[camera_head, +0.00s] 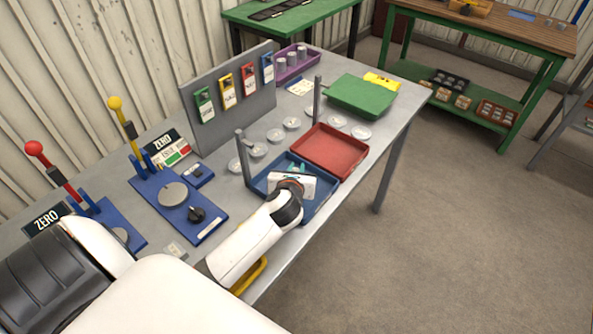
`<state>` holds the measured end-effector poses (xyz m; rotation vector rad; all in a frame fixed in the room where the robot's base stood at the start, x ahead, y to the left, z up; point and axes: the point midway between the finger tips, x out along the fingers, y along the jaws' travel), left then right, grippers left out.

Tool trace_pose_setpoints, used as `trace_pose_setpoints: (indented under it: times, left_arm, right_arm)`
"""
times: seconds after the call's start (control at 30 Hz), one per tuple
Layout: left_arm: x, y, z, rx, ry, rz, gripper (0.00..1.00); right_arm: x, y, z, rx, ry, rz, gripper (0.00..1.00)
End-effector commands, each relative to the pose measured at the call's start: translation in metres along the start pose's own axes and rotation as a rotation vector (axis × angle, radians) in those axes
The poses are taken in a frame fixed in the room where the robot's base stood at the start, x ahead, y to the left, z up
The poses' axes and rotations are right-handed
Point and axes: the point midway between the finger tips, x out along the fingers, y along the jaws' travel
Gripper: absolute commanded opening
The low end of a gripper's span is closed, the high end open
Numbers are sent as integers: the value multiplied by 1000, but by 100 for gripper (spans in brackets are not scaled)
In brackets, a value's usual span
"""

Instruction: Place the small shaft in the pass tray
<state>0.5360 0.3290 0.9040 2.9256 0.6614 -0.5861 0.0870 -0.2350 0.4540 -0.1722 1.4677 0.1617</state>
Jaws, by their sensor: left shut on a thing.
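My left gripper (291,185) is low over the blue tray (322,204) on the grey bench. It is shut on what I take to be the small shaft, but the hand hides the held thing. A small teal piece (298,168) shows just behind the hand; I cannot tell what it is. A red tray (331,149) lies beyond the blue one, and a green tray (362,95) stands farther back. No readable label shows which is the pass tray; the green colour suggests it. My right gripper is not in view.
Grey upright posts (317,100) stand beside the trays. Several round pale discs (275,135) lie left of them. A purple tray (304,68) holds metal cylinders. A panel with coloured tags (232,98) and lever gauges (167,191) stand at left.

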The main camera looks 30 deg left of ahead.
Motion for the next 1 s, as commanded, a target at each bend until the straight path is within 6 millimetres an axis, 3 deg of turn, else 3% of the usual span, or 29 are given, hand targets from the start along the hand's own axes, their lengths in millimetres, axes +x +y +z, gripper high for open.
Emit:
trace_pose_setpoints:
  times: [0.37, 0.4, 0.53, 0.87, 1.0]
  left_arm:
    - [2, 0, 3, 0, 2, 1, 0]
    - [2, 0, 5, 0, 1, 1, 19]
    - [2, 0, 4, 0, 1, 1, 39]
    - [1, 0, 1, -1, 2, 1, 39]
    - [-16, 0, 2, 2, 1, 2, 39]
  right_arm:
    - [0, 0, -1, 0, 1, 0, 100]
    - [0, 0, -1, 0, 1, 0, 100]
    - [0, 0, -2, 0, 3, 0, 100]
    - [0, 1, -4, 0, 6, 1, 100]
    - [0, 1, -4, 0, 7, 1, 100]
